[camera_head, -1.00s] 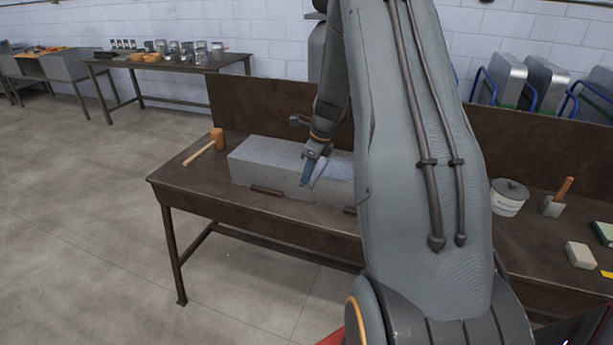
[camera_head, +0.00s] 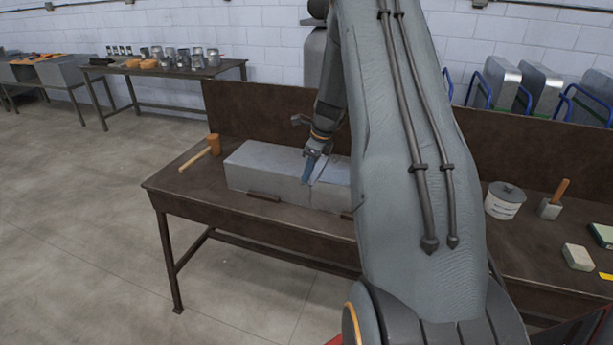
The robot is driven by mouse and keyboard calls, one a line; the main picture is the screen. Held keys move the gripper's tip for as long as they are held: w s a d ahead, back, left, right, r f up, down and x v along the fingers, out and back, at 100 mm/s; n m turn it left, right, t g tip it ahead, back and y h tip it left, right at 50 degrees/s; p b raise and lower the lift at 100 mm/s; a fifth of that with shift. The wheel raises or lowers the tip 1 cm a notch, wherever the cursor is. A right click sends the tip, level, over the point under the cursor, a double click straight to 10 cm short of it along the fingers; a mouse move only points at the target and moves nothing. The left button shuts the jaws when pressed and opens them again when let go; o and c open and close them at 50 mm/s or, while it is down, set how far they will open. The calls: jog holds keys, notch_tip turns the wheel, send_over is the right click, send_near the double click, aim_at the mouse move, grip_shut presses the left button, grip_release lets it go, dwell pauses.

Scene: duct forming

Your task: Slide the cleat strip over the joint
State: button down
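A grey sheet-metal duct (camera_head: 262,172) lies on the brown workbench (camera_head: 215,206), its right part hidden behind my arm. A joint line shows on its front face just below my gripper (camera_head: 308,180). My gripper points down at the duct's top front edge beside that joint. A thin light strip, perhaps the cleat strip (camera_head: 319,170), shows at the fingers along the duct top. It is too small to tell whether the fingers are shut on it or whether it touches the joint.
A wooden mallet (camera_head: 209,148) lies left of the duct. Small dark blocks (camera_head: 264,196) sit along its front base. A white bucket (camera_head: 504,202), a brush (camera_head: 552,203) and a pale block (camera_head: 577,257) are on the bench to the right. A backboard (camera_head: 265,112) rises behind.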

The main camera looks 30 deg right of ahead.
jog(key=shift+d, duration=0.1)
dwell(0.3)
jog(key=shift+w+d+b, duration=0.6)
jog(key=shift+w+d, duration=0.65)
jog(key=shift+d, duration=0.25)
jog(key=c, duration=1.9)
grip_release()
jog(key=shift+c, duration=0.2)
